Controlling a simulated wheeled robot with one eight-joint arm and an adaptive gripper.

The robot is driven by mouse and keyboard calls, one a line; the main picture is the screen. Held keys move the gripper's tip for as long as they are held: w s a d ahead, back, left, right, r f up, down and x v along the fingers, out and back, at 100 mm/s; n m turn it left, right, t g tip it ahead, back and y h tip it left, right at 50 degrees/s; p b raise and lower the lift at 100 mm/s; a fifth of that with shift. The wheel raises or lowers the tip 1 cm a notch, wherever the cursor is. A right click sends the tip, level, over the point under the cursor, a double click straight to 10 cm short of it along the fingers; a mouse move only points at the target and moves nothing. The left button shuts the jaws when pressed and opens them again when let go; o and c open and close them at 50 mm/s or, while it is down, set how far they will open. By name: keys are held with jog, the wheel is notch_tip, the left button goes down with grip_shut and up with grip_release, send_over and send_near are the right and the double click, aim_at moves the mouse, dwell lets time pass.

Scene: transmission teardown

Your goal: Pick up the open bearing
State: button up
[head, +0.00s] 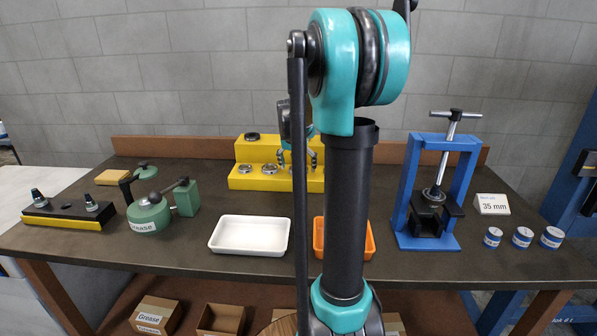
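A yellow stepped stand (240,182) is at the back middle of the bench. Ring-shaped bearings sit on its lower step, one at the left (245,168) and one beside it (269,169). A darker ring (252,137) lies on the upper step. I cannot tell at this size which one is the open bearing. My gripper (300,160) is in front of the right part of the stand, partly hidden by my arm. Its fingers show apart on either side of a dark arm link, so it looks open. I see nothing held, but the space between the fingertips is covered.
A white tray (250,220) and an orange tray (319,236) lie in front of the stand. A blue press (408,190) with small tins (522,237) stands right. A green grease device (150,213) and a black-yellow fixture (62,222) are left.

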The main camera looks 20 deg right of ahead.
jog(key=shift+c, duration=0.3)
jog(key=c, duration=1.4)
jog(key=shift+c, duration=0.2)
notch_tip(320, 180, up, 20)
jog(key=shift+s+d, duration=0.1)
